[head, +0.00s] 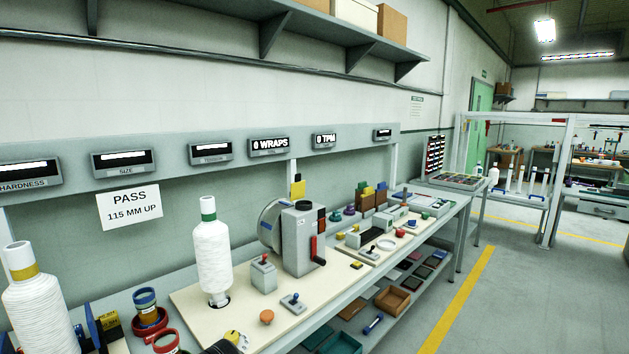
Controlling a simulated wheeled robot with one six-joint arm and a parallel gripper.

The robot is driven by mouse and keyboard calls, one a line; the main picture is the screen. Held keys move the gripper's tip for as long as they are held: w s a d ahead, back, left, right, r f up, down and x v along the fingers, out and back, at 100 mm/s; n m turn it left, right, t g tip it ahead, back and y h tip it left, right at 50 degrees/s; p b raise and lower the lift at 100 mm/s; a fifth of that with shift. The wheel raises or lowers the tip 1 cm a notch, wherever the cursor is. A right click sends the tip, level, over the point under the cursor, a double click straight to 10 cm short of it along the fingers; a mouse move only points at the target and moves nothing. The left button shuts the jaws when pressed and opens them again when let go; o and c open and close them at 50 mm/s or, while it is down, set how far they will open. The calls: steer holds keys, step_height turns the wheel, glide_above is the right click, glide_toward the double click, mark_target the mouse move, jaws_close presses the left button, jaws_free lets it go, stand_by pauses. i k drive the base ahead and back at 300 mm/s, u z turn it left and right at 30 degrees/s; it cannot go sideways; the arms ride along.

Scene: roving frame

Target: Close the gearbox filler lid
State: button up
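A grey upright machine housing (300,240) stands on a pale board on the bench, with a round grey disc (270,222) at its left side. It may be the gearbox. Its right face carries black and red parts and a red-and-black lever (315,252). A dark piece (303,205) sits at its top; I cannot tell whether this is the filler lid, or whether any lid is open. A smaller grey box with a red-topped toggle (263,273) stands just in front.
A white yarn cone (212,262) stands left of the housing, and another (42,310) at the lower left. An orange knob (267,317) and small joystick box (293,302) lie in front. Blocks and small devices crowd the bench to the right. The floor (520,300) right of the bench is clear.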

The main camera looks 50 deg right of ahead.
mark_target(297, 187)
steer(key=z, duration=0.85)
steer(key=k, duration=1.25)
steer(key=z, duration=0.1)
steer(key=i, duration=0.45)
steer(key=z, duration=1.15)
steer(key=i, duration=1.55)
steer(key=u, duration=1.05)
steer(key=i, duration=0.65)
steer(key=u, duration=0.65)
